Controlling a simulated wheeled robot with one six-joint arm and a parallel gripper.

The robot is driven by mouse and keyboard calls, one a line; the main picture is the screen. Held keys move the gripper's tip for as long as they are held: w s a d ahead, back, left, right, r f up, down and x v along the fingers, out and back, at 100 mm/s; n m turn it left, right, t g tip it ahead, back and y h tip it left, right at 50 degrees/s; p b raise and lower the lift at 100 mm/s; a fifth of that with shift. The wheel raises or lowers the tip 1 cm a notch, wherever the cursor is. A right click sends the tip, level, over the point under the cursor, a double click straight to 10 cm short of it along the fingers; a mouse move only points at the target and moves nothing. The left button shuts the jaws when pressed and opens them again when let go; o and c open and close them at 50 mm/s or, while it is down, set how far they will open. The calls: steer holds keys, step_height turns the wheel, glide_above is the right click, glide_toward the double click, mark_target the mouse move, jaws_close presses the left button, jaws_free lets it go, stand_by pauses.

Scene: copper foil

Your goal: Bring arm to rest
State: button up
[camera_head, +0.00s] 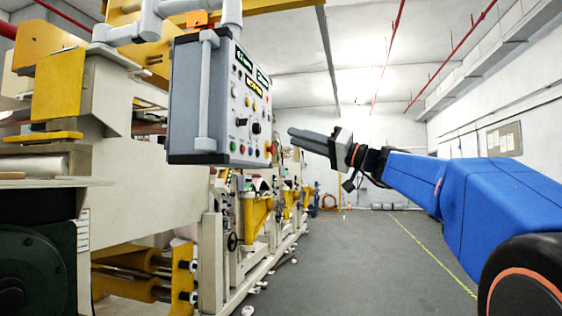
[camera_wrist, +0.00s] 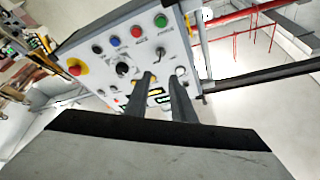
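My arm (camera_head: 480,195), blue with dark joints, reaches in from the right in the head view. My gripper (camera_head: 292,135) is at its end, with its fingers pointing left toward the face of a grey control panel (camera_head: 187,100). In the wrist view the two dark fingers of my gripper (camera_wrist: 161,78) stand apart with a narrow gap and nothing held. The panel face (camera_wrist: 110,75) fills much of that view behind them. I cannot tell how far the fingertips are from the panel.
The panel carries coloured buttons, knobs, lit displays and a red emergency button (camera_wrist: 75,68) on yellow. It hangs from a grey pipe arm (camera_head: 180,6). A large cream and yellow machine (camera_head: 150,215) lines the left. The grey floor (camera_head: 350,260) at centre is clear.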

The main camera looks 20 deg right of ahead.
steer(key=shift+f, duration=0.1)
steer(key=s+a+f+m+g+h, duration=0.1)
steer(key=s+a+f+g+h, duration=0.2)
steer(key=f, duration=0.7)
steer(key=s+a+f+g+h, duration=0.15)
steer(key=s+a+f, duration=0.3)
steer(key=f, duration=0.55)
steer(key=s+a+f+m+g+h, duration=0.15)
steer(key=a+f, duration=0.25)
steer(key=f, duration=0.5)
steer(key=s+d+f+g+h, duration=0.1)
steer(key=s+d+f+h, duration=0.1)
steer(key=s+f, duration=0.5)
steer(key=s+d+f+g+h, duration=0.2)
steer(key=s+f, duration=0.5)
steer(key=f, duration=0.6)
steer(key=s+d+f+g+h, duration=0.2)
steer(key=s+f, duration=0.5)
steer(key=f, duration=0.4)
steer(key=d+h, duration=0.1)
steer(key=h, duration=0.1)
steer(key=shift+s+d+n+h, duration=0.25)
steer(key=shift+n+h, duration=0.05)
steer(key=shift+n, duration=0.05)
steer(key=shift+f, duration=0.1)
